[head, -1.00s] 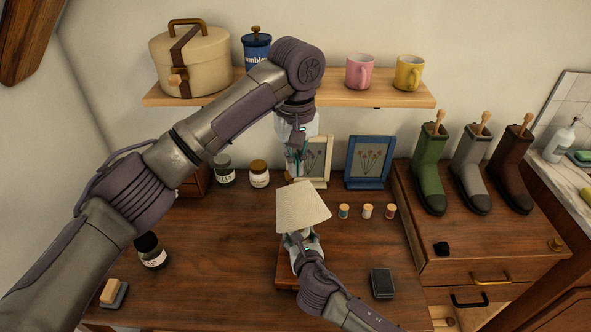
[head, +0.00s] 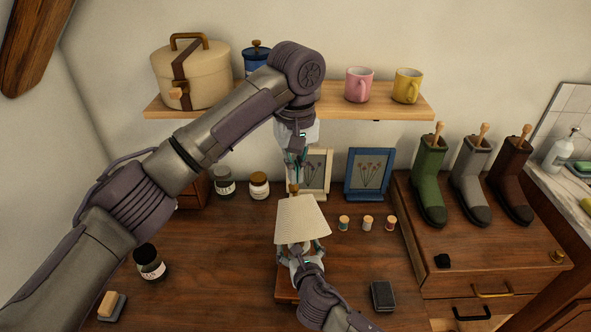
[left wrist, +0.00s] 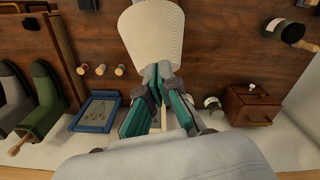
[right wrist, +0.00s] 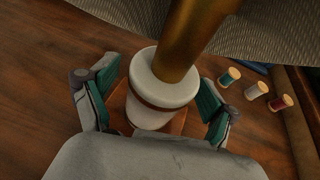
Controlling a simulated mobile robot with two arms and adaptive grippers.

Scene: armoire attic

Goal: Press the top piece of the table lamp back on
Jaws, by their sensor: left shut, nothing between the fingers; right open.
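The table lamp has a cream ribbed shade (head: 302,220), also in the left wrist view (left wrist: 152,38). Its small brown top piece (head: 293,188) shows just above the shade. My left gripper (head: 294,179) points down at the top piece, fingers shut with nothing between them. I cannot tell whether the fingertips touch it; the fingers (left wrist: 158,85) hide it in the left wrist view. My right gripper (head: 301,250) is open below the shade. Its fingers stand on both sides of the lamp's white body (right wrist: 160,95) with a brown band and brass stem (right wrist: 195,38).
Behind the lamp are two picture frames (head: 369,174) and jars (head: 259,186). Thread spools (head: 367,223) stand to its right, a dark box (head: 383,295) in front. The shelf (head: 385,112) with mugs is close behind my left arm. The table's left middle is mostly clear.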

